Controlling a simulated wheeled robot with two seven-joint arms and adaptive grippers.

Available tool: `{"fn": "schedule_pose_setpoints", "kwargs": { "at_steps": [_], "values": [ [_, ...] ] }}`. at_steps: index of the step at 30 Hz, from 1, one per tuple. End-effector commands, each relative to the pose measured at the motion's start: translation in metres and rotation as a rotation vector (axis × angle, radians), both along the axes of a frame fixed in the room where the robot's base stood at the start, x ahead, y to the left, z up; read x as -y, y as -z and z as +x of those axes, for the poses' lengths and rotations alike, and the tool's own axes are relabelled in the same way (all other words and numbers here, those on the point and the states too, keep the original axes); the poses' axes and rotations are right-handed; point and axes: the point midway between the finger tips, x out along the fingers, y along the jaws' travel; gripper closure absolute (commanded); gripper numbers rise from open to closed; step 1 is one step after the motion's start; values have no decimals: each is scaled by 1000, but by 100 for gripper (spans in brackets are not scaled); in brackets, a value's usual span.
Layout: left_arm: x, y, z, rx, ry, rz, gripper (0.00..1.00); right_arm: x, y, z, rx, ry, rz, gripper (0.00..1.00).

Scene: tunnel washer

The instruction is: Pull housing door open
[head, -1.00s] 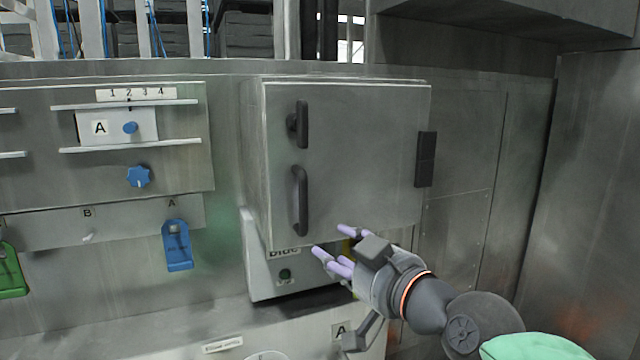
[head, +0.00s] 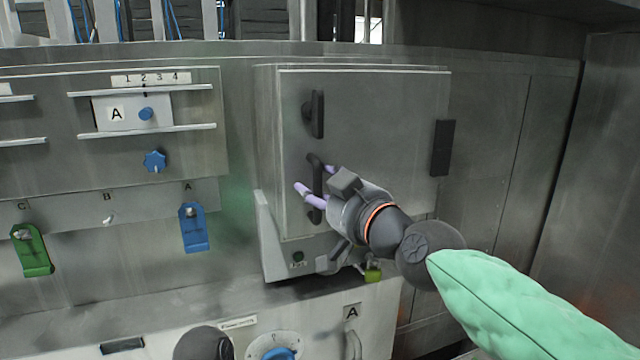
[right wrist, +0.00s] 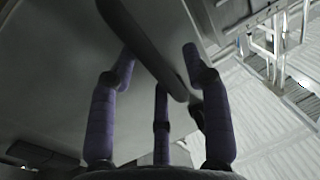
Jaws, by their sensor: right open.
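The housing door (head: 385,110) is the grey metal front of a box on the machine wall and looks shut. It has two black handles near its left edge, an upper one (head: 317,113) and a lower one (head: 314,160). My right gripper (head: 313,186) is open at the lower handle, with purple fingers on either side of it. In the right wrist view a dark handle bar (right wrist: 145,45) runs slantwise between the spread fingers (right wrist: 160,68). I cannot tell whether they touch it. My left gripper is not in view.
A black hinge (head: 442,148) sits at the door's right edge. A yellow padlock (head: 372,273) hangs below the box. A blue dial (head: 278,354) is below.

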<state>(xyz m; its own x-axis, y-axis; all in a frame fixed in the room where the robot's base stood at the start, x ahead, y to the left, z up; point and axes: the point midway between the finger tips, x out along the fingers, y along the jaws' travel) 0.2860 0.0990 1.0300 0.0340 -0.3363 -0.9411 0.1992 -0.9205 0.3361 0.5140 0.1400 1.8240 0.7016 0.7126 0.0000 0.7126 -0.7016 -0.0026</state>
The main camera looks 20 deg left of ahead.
Motion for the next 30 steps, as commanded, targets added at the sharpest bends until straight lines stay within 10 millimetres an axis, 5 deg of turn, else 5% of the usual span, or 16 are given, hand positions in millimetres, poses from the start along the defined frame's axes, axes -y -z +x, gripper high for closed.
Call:
{"fn": "schedule_pose_setpoints", "kwargs": {
  "at_steps": [11, 17, 30],
  "values": [
    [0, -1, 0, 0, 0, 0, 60, -4, 0, 4, 1, 0, -1, 51],
    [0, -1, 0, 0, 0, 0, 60, -4, 0, 4, 1, 0, -1, 100],
    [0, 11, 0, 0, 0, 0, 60, 0, 2, 0, 1, -17, 1, 100]
  ]
}}
